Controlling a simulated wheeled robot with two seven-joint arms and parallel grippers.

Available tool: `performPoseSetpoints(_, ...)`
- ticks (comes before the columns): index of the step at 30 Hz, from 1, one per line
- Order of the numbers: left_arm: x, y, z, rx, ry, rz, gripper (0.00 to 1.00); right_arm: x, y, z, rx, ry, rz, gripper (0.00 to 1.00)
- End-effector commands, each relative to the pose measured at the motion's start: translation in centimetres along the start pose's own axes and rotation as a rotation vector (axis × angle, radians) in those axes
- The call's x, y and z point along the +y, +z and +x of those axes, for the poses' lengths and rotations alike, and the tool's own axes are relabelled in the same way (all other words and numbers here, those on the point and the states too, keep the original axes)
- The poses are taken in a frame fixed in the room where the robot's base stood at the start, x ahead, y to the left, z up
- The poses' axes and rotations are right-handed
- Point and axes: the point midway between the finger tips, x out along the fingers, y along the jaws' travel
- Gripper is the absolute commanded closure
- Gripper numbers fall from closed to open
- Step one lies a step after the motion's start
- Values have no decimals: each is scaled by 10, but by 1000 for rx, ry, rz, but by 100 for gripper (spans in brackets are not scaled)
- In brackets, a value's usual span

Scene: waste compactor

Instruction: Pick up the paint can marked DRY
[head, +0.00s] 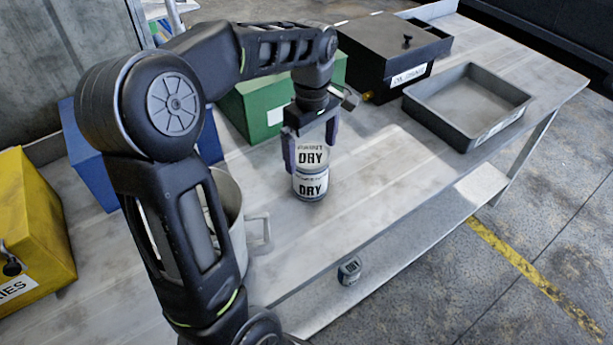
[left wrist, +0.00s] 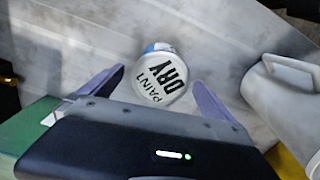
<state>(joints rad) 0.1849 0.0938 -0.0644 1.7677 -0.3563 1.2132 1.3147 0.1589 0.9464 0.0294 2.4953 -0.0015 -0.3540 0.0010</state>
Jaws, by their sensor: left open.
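The paint can marked DRY (head: 310,184) stands upright on the grey bench, with lettering on its lid and side. In the left wrist view the lid (left wrist: 160,80) reads PAINT DRY. My left gripper (head: 312,158) is open and points down over the can. Its two purple fingers lie to either side of the can in the picture, with a gap to the lid in the wrist view. Whether the fingertips reach below the rim is hard to tell. My right gripper is not in view.
A metal pot (head: 234,225) stands left of the can. Behind are a green box (head: 262,110) and a black oil-drain box (head: 385,55). A grey tray (head: 462,138) is at right. A small can (head: 349,270) sits lower, below the bench front. Bench between can and tray is clear.

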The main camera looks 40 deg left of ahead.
Motion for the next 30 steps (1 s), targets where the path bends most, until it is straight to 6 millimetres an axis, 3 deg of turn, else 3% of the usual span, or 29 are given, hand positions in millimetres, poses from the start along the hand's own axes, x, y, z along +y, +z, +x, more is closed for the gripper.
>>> performPoseSetpoints(5,0,0,0,0,0,-3,0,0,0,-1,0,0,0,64)
performPoseSetpoints(14,-1,0,25,0,-1,-5,0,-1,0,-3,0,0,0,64)
performPoseSetpoints(24,-1,0,28,0,-1,-5,0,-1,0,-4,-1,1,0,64)
performPoseSetpoints(30,-2,0,51,-1,-5,-6,0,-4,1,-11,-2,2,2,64)
